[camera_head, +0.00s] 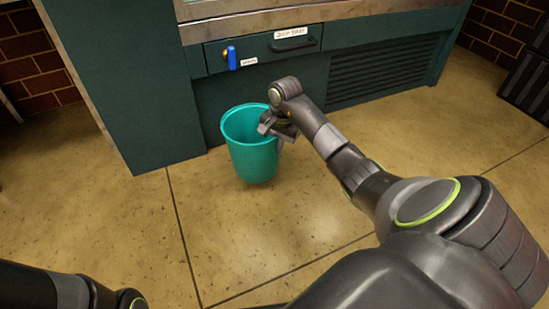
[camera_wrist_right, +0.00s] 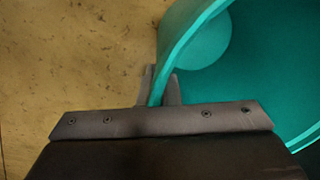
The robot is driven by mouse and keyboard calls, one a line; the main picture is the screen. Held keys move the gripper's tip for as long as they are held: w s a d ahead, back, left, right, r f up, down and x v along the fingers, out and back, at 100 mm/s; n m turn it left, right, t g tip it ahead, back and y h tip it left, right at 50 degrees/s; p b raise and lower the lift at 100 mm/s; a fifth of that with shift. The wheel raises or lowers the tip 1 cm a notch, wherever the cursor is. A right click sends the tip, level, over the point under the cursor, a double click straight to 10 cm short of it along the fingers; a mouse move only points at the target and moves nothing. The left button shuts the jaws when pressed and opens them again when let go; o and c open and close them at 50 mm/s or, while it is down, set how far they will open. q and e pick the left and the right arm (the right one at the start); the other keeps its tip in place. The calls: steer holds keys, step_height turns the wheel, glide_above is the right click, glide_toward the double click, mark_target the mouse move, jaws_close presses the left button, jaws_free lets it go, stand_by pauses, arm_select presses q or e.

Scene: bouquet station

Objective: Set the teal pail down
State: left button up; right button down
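The teal pail (camera_head: 252,155) is upright and empty in the head view, in front of the dark green cabinet. My right gripper (camera_head: 275,127) is at the right side of its rim. In the right wrist view, the two fingers of the gripper (camera_wrist_right: 161,88) are shut on the wall of the pail (camera_wrist_right: 255,80), one on each side of the rim. The pail's base is at or close to the floor; I cannot tell if it touches. My left gripper is out of view; only part of my left arm shows at the lower left.
The green cabinet (camera_head: 125,85) has a drawer with a black handle (camera_head: 292,45), a blue lever (camera_head: 231,58) and a vent grille (camera_head: 380,70). The tiled floor (camera_head: 215,225) in front is clear. A dark slatted object (camera_head: 528,85) stands at the far right.

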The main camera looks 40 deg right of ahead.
step_height(320, 180, down, 5)
steer(key=b, duration=0.3)
steer(key=shift+f, duration=0.1)
steer(key=c, duration=2.1)
jaws_free()
steer(key=shift+f, duration=0.2)
steer(key=o, duration=0.5)
steer(key=shift+c, duration=0.2)
